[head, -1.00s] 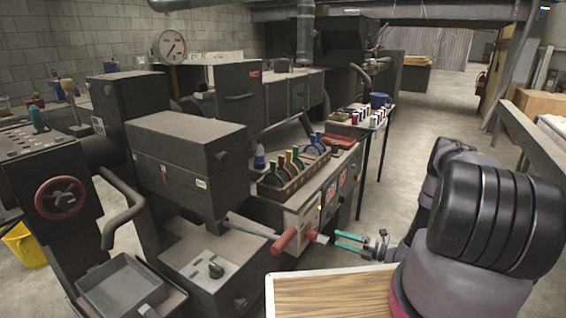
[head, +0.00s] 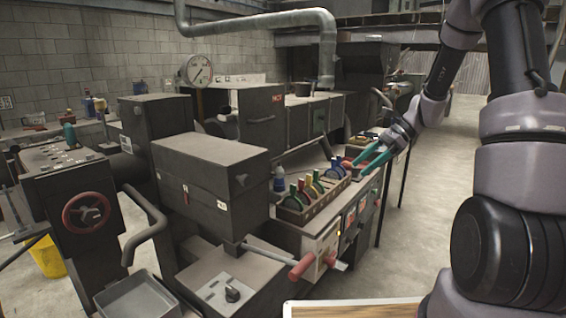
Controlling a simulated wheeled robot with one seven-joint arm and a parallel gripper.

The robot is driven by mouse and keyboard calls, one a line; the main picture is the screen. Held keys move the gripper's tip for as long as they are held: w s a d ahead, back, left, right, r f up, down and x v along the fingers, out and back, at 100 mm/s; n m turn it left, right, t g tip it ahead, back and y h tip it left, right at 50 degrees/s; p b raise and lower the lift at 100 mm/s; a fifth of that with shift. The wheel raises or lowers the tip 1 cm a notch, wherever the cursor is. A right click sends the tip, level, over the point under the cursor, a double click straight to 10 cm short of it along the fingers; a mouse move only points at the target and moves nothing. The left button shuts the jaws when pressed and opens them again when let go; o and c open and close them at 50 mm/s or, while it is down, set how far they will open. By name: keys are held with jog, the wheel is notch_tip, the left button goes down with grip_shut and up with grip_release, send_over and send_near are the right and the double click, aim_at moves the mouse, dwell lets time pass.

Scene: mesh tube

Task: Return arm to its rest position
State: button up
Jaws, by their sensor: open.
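My gripper (head: 358,163) has two teal fingers, spread apart with nothing between them. It is raised in the right half of the head view, in front of the machine's right end. It appears to the right of the rack of coloured levers (head: 312,200); the exact distance cannot be told. My arm (head: 440,100) reaches up along the right side and bends down to the gripper. The gripper is apart from the red-handled lever (head: 302,266) lower down on the machine front.
Dark machines (head: 210,175) fill the left and middle. A red handwheel (head: 86,212), a grey tray (head: 140,300) and a yellow bucket (head: 46,257) are at left. A wooden board (head: 350,309) edges the bottom. Open concrete floor (head: 415,235) lies behind and left of my arm.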

jog(key=s+d+r+n+t+h, duration=0.1)
jog(key=s+r+n+t+h, duration=0.6)
jog(key=s+r+n, duration=0.6)
jog(key=s+r, duration=0.7)
jog(key=s, duration=0.2)
jog(key=shift+t, duration=0.3)
